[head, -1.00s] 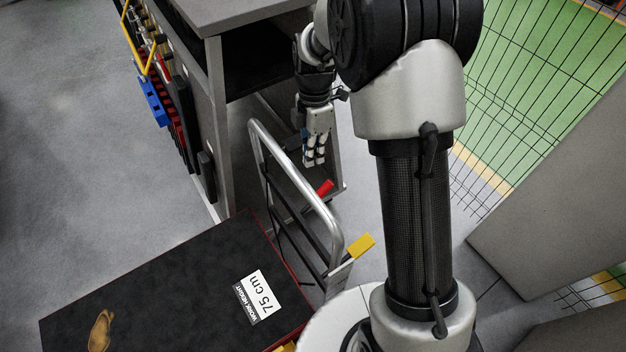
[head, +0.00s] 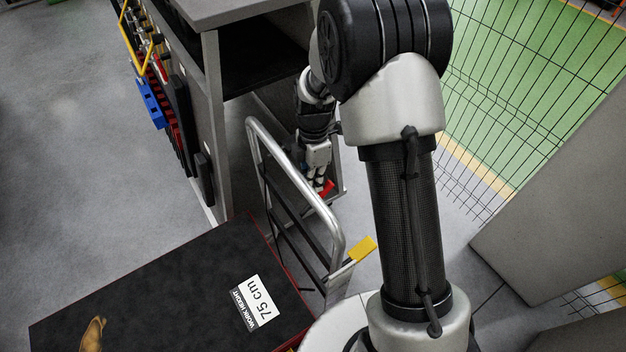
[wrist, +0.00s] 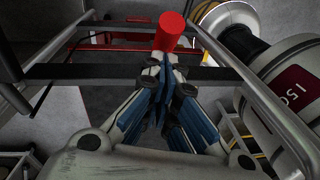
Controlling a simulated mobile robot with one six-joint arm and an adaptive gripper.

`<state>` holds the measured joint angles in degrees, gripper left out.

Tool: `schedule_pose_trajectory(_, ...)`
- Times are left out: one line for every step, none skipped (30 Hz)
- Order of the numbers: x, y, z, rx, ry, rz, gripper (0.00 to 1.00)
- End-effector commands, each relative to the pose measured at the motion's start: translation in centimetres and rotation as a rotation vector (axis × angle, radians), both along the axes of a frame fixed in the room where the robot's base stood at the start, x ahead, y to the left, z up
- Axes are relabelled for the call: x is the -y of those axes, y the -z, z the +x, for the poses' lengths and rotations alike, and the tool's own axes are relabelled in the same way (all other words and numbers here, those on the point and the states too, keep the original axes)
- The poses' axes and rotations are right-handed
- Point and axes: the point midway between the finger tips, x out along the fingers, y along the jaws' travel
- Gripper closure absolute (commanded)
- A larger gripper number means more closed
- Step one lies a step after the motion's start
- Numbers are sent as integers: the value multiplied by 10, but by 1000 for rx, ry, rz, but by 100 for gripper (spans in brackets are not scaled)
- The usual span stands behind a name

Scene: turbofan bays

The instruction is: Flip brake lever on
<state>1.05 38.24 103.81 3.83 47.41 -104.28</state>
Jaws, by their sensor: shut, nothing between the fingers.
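A red cylindrical grip (head: 328,187), which looks like the brake lever's handle, shows beside the grey tubular cart frame (head: 330,222). In the wrist view the red grip (wrist: 173,33) stands just beyond my fingertips, near the top centre. My gripper (head: 320,186) points down at the red grip in the head view, and its fingertips partly cover it. In the wrist view my gripper (wrist: 163,62) has its fingers brought together and holds nothing. Whether the fingertips touch the grip I cannot tell. The lower part of the lever is hidden.
A black platform (head: 150,290) marked "75 cm" lies at the lower left. A yellow block (head: 363,249) sits on the cart frame's near end. A grey workbench (head: 212,110) stands behind, and a wire fence (head: 530,90) is at the right.

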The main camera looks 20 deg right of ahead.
Motion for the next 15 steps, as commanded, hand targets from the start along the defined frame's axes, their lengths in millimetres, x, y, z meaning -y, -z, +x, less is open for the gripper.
schedule_pose_trajectory(0,0,0,0,0,0,100)
schedule_pose_trajectory(0,0,0,0,0,0,100)
schedule_pose_trajectory(0,0,0,0,0,0,100)
schedule_pose_trajectory(0,0,0,0,0,0,100)
schedule_pose_trajectory(0,0,0,0,0,0,100)
schedule_pose_trajectory(0,0,0,0,0,0,100)
schedule_pose_trajectory(1,0,0,0,0,0,100)
schedule_pose_trajectory(1,0,0,0,0,0,100)
schedule_pose_trajectory(2,0,1,0,0,0,100)
schedule_pose_trajectory(3,1,1,0,1,0,100)
schedule_pose_trajectory(3,1,1,0,1,0,100)
schedule_pose_trajectory(5,2,2,0,1,0,100)
schedule_pose_trajectory(6,2,2,0,1,0,100)
schedule_pose_trajectory(6,3,2,0,1,0,100)
schedule_pose_trajectory(7,3,2,0,0,0,100)
